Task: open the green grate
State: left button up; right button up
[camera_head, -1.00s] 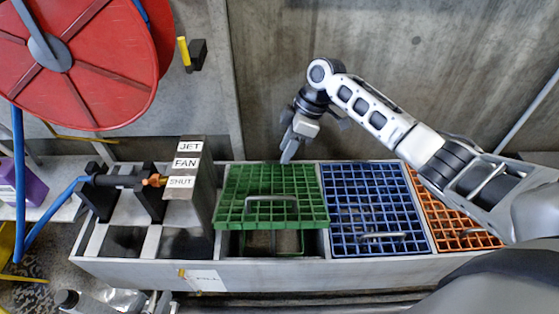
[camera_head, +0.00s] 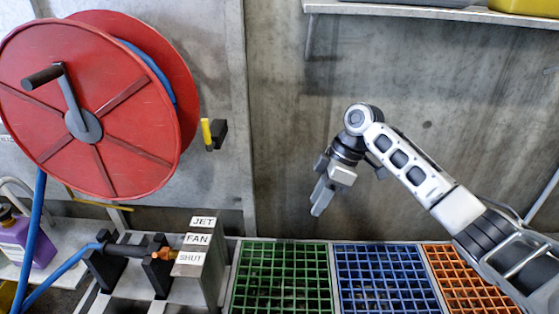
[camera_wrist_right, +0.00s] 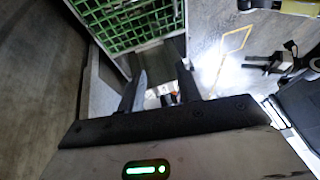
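The green grate (camera_head: 283,280) is in the lower middle of the head view, left of the blue grate. Its front edge and handle are below the picture, so I cannot tell how far it is raised. It also shows at the top of the right wrist view (camera_wrist_right: 122,22). My right gripper (camera_head: 318,200) is above and behind the green grate's back edge, near the wall, apart from it. In the wrist view its two fingers (camera_wrist_right: 158,88) stand apart with nothing held between them. My left gripper is not in view.
The blue grate (camera_head: 385,280) and orange grate (camera_head: 465,283) lie to the right. The grey box with labels (camera_head: 200,262) stands close to the left. A red hose reel (camera_head: 95,110) hangs at the upper left. A shelf (camera_head: 430,12) juts from the wall above.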

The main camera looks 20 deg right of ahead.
jog(key=s+a+f+m+t, duration=0.2)
jog(key=s+a+f+m, duration=0.15)
jog(key=a+f, duration=0.4)
jog(key=s+a+f+m+t, duration=0.25)
jog(key=s+a+f, duration=0.2)
jog(key=f, duration=0.55)
jog(key=s+r+m+t+h, duration=0.1)
jog(key=s+r+m+t, duration=0.2)
jog(key=s, duration=0.9)
jog(key=m+t, duration=0.1)
jog(key=t, duration=0.2)
jog(key=shift+s+m+h, duration=0.2)
jog(key=shift+m+h, duration=0.1)
jog(key=shift+a, duration=0.1)
